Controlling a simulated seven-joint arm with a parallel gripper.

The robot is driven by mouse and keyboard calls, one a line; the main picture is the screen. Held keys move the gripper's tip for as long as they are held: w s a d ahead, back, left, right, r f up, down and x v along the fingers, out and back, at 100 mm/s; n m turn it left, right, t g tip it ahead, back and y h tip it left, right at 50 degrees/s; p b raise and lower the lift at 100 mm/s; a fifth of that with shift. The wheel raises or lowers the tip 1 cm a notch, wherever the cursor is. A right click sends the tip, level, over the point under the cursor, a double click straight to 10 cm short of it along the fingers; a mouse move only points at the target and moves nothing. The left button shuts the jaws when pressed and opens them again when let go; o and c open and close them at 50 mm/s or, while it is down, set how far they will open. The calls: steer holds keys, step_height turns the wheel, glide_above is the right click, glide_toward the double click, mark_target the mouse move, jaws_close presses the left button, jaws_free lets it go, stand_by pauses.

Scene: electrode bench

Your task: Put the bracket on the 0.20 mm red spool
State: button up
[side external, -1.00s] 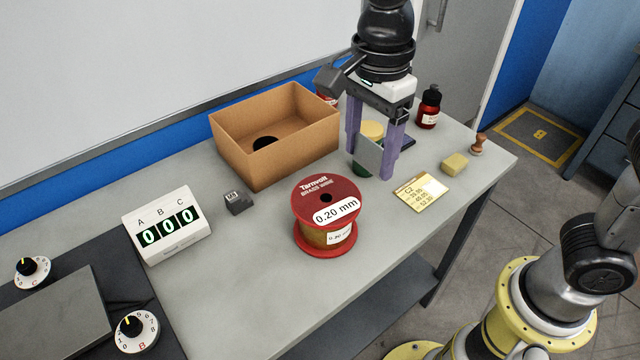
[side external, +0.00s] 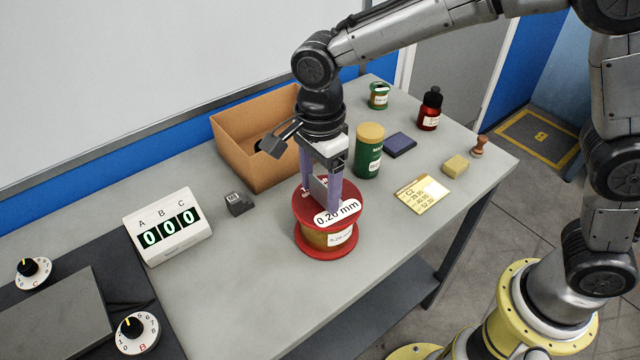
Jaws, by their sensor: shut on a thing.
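The 0.20 mm red spool (side external: 327,240) stands upright on the grey bench, with a red top flange and brass wire around its middle. My gripper (side external: 322,202) points down over the spool's top, its purple fingers shut on the bracket (side external: 318,188), a grey plate. The bracket is at or just above the top flange; I cannot tell whether it touches.
A cardboard box (side external: 233,158) stands behind my gripper. A small grey block (side external: 238,204) and a counter display (side external: 166,226) are left. The bench front is clear.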

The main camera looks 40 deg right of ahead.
mark_target(320, 181)
steer(key=o, duration=1.3)
steer(key=shift+f, duration=0.1)
steer(key=shift+o, duration=0.2)
step_height(320, 181, up, 12)
steer(key=s+d+r+n+t, duration=0.1)
steer(key=s+d+r+n, duration=0.25)
steer(key=d, duration=0.35)
steer(key=s+d+f+n+t, duration=0.2)
steer(key=s+d+f+n, duration=0.1)
steer(key=s+d+n, duration=0.4)
steer(key=s+d+f+n+t, duration=0.2)
steer(key=s+d+f+n, duration=0.1)
steer(key=s+d+n, duration=0.4)
steer(key=shift+s+d+f+t, duration=0.2)
steer(key=shift+s+d+t, duration=0.1)
steer(key=shift+s, duration=0.9)
steer(key=shift+n, duration=0.25)
